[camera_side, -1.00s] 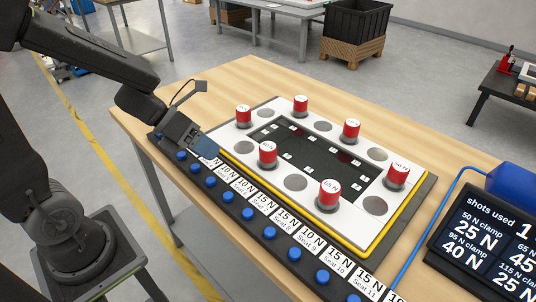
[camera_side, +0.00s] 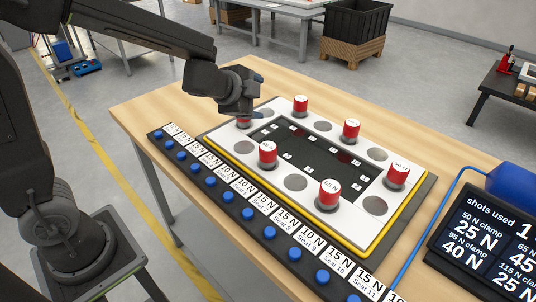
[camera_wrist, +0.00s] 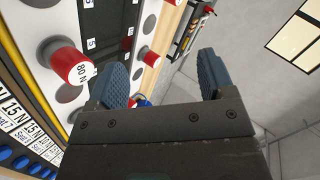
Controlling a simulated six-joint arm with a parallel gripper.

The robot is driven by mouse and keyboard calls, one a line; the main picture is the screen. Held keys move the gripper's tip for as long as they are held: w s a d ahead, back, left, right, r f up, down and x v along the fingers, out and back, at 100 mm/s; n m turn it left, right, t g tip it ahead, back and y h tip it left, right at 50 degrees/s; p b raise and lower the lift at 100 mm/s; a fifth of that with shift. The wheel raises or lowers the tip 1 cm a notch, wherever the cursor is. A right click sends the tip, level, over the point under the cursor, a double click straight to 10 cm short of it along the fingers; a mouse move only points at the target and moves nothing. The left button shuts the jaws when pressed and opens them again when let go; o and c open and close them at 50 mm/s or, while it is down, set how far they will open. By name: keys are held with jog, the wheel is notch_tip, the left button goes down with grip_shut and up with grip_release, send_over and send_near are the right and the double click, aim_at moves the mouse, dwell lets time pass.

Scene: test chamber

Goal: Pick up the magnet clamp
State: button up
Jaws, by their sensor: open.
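Several red magnet clamps with white labelled tops stand upright on the white plate (camera_side: 243,147). One at the front is marked 65 N (camera_side: 330,192); another stands at the front left (camera_side: 268,153). The back-left clamp (camera_side: 243,123) is mostly hidden behind my gripper (camera_side: 254,95). In the side view my gripper is above the plate's back-left part. In the wrist view its two blue-grey fingers (camera_wrist: 163,78) are apart, with no clamp held. A clamp marked 80 N (camera_wrist: 70,64) is left of the fingers, and another red clamp (camera_wrist: 149,57) shows beyond, between them.
The plate has empty grey round seats (camera_side: 295,182) and a dark central recess (camera_side: 330,162). A strip with blue buttons (camera_side: 248,214) and seat labels runs along its front. A screen (camera_side: 490,242) and blue cable (camera_side: 425,230) are at the right. Bare table (camera_side: 225,82) lies behind.

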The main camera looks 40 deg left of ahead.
jog(key=d+n+g+y, duration=0.2)
jog(key=d+n+g, duration=0.2)
jog(key=n, duration=0.9)
jog(key=n+g, duration=0.4)
jog(key=n, duration=0.4)
send_near(268, 146)
jog(key=x, duration=0.7)
jog(key=shift+s+d+f, duration=0.15)
jog(key=shift+d+f, duration=0.15)
jog(key=shift+f, duration=0.05)
jog(key=shift+a+x, duration=0.15)
jog(key=shift+x, duration=1.1)
jog(key=shift+a+x, duration=0.15)
jog(key=shift+x, duration=1.15)
jog(key=shift+r, duration=0.15)
jog(key=shift+c, duration=0.4)
jog(key=c, duration=1.1)
jog(key=shift+r, duration=0.15)
